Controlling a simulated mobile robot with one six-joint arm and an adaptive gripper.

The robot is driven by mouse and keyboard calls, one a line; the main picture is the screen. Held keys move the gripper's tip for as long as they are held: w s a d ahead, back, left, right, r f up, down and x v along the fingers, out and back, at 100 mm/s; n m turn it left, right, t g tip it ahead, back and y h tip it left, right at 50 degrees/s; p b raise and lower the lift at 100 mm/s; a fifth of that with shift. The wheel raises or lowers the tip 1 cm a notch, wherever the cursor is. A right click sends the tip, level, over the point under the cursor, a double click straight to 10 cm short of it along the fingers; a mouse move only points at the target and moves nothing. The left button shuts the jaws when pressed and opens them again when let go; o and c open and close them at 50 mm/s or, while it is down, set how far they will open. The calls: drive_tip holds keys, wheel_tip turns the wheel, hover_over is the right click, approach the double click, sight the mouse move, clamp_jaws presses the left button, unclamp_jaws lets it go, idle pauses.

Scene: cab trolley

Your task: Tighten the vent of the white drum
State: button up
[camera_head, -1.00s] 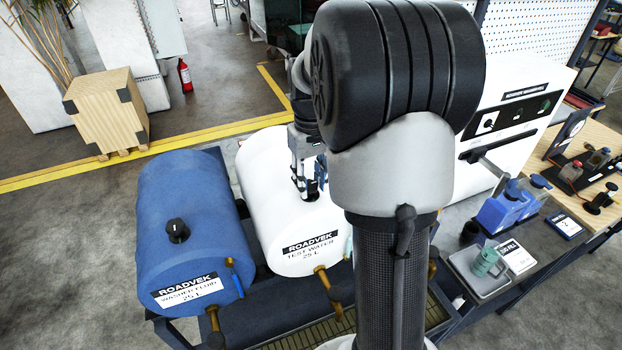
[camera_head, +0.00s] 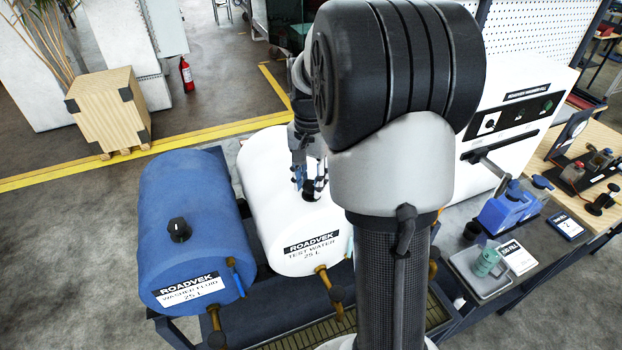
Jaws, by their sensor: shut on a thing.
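The white drum (camera_head: 268,185), labelled Roadvek test water 25 L, lies on its side on the trolley, to the right of the blue drum. Its black vent knob (camera_head: 311,190) stands on top near the front end. My gripper (camera_head: 312,182) points down over this vent, with its fingers around the knob, shut on it. My arm's large black and grey link hides the right part of the white drum. The blue drum (camera_head: 190,215), labelled washer fluid, has its own black vent knob (camera_head: 179,230) on top, away from my gripper.
Brass taps (camera_head: 328,279) stick out at the drums' front ends. To the right stand a white cabinet (camera_head: 520,110), a blue jug (camera_head: 508,212) and a grey tray (camera_head: 465,264) with a green mug (camera_head: 487,262). A wooden crate (camera_head: 107,112) stands on the floor behind.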

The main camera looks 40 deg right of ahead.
sight(310, 184)
drive_tip(key=m, duration=0.4)
drive_tip(key=shift+w, duration=0.1)
drive_tip(key=shift+m, duration=2.1)
drive_tip(key=o, duration=1.1)
drive_tip(key=shift+r, duration=0.1)
wheel_tip(310, 184, up, 12)
drive_tip(key=shift+f, duration=0.1)
